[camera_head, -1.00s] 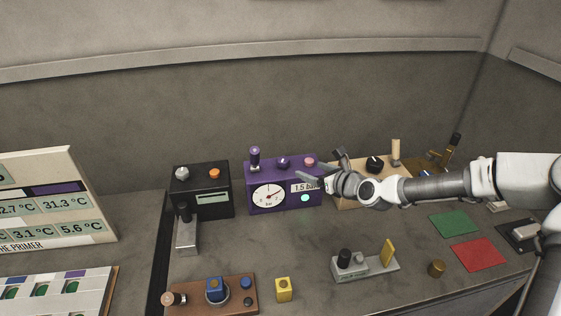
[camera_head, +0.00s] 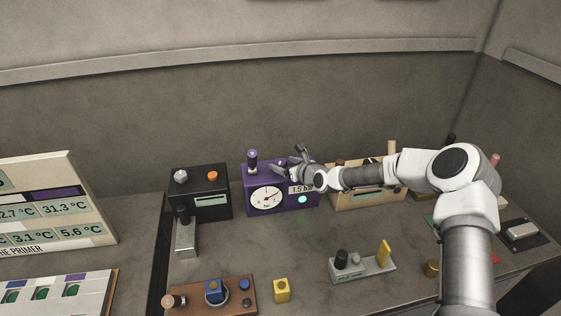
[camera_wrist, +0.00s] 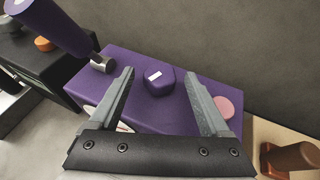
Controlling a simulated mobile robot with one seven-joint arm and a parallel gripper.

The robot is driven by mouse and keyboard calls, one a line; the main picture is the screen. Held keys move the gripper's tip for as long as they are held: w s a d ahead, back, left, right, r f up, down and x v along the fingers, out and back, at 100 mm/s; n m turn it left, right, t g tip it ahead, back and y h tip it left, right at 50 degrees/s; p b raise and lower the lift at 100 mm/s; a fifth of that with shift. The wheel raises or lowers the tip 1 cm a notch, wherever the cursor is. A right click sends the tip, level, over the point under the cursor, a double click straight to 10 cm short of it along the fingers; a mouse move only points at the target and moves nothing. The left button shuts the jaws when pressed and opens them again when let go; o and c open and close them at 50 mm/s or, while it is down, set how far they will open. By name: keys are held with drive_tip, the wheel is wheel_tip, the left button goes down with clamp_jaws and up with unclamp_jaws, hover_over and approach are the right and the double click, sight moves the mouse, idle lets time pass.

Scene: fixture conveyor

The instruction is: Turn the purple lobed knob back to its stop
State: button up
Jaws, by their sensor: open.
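The purple box (camera_head: 279,203) stands on the bench with a round dial (camera_head: 267,198) and a "1.5 bar" readout on its front. The purple lobed knob (camera_wrist: 159,81) sits on its top and carries a white mark on its upper face. In the head view the knob is hard to make out behind my gripper (camera_head: 287,160). In the wrist view my gripper (camera_wrist: 164,85) is open, with one finger on each side of the knob. Both fingers look clear of it, and nothing is held.
Close by on the box top are a purple lever (camera_wrist: 55,30) on the left and a pink button (camera_wrist: 224,107) on the right. A black box (camera_head: 201,193) stands left, a tan box (camera_head: 352,200) right.

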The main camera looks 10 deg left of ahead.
drive_tip(key=shift+x, duration=1.35)
clamp_jaws()
